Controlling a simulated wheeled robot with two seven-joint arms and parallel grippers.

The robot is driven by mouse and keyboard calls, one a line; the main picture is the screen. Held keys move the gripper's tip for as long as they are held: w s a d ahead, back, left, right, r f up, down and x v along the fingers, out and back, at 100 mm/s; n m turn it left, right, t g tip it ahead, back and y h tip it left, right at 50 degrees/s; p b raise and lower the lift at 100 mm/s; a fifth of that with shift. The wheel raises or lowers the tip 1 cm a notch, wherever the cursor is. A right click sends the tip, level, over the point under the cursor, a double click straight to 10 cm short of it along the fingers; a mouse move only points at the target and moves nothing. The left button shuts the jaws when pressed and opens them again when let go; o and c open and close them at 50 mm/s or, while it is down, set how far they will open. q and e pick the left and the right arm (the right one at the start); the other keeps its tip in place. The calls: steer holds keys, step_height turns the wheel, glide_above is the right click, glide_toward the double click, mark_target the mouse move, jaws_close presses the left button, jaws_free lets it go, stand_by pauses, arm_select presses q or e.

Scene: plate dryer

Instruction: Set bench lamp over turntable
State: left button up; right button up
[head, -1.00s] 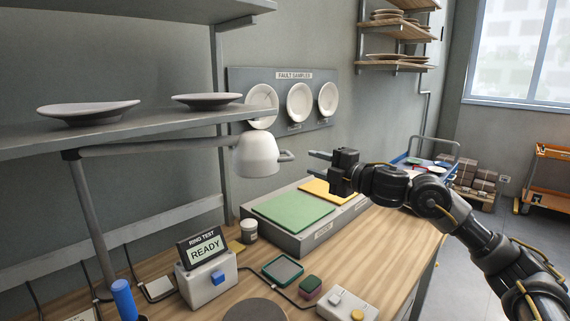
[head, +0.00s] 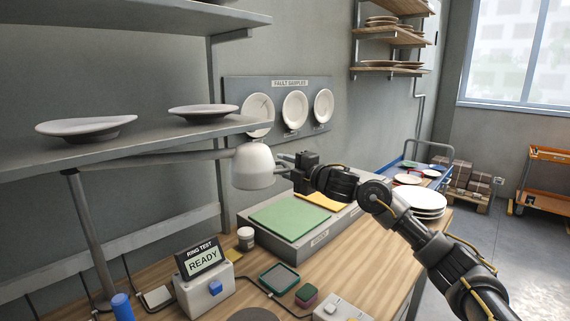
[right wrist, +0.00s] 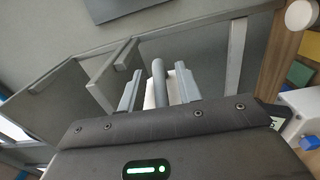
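The bench lamp has a white-grey shade (head: 253,167) on a long arm below the shelf, with a short handle (head: 284,166) on its right side. The turntable (head: 256,314), a dark disc, is cut off by the bottom edge of the head view. The lamp hangs behind it, over the bench. My right gripper (head: 291,164) is at the lamp handle. In the right wrist view, the handle (right wrist: 159,76) stands between the two fingers of the gripper (right wrist: 158,88); gaps show on both sides, so it looks open around the handle. My left gripper is not in view.
A ring test box (head: 205,287) reading READY stands left of the turntable. A low case with a green pad (head: 290,221) lies below the lamp. A shelf (head: 130,145) with plates is close above the lamp arm. A plate stack (head: 421,201) stands at right.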

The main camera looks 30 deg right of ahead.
jaws_close()
steer(key=shift+a, duration=0.1)
stand_by(0.4)
